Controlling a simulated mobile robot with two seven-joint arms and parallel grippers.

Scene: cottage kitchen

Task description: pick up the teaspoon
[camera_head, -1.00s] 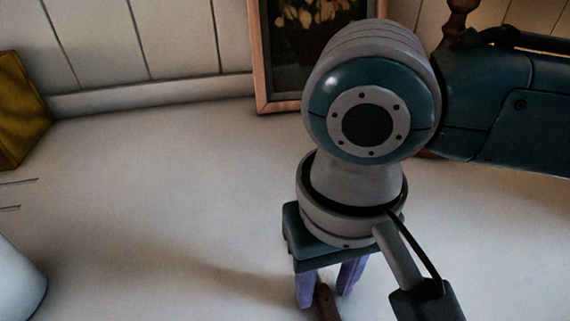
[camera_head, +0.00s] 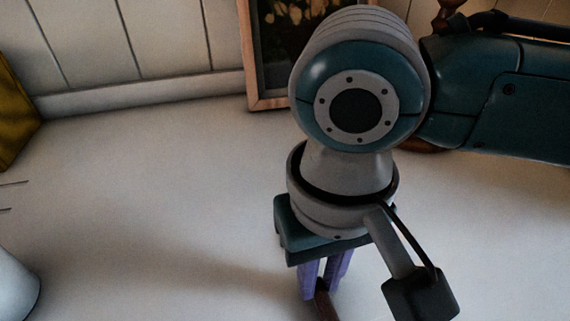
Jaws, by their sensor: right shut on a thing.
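My right gripper (camera_head: 323,282) points down near the bottom middle of the head view, with its purple fingers shut on a thin brown thing, taken as the teaspoon (camera_head: 325,303). Only a short brown piece of the teaspoon shows between and below the fingers. The rest of it runs past the bottom edge of the picture. I cannot tell whether it touches the white counter (camera_head: 150,200). My left gripper is not in view.
A framed picture (camera_head: 250,88) leans at the back wall behind my right arm. A yellow object (camera_head: 14,115) stands at the left. A white rounded object (camera_head: 14,285) is at the lower left edge. The counter's left middle is clear.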

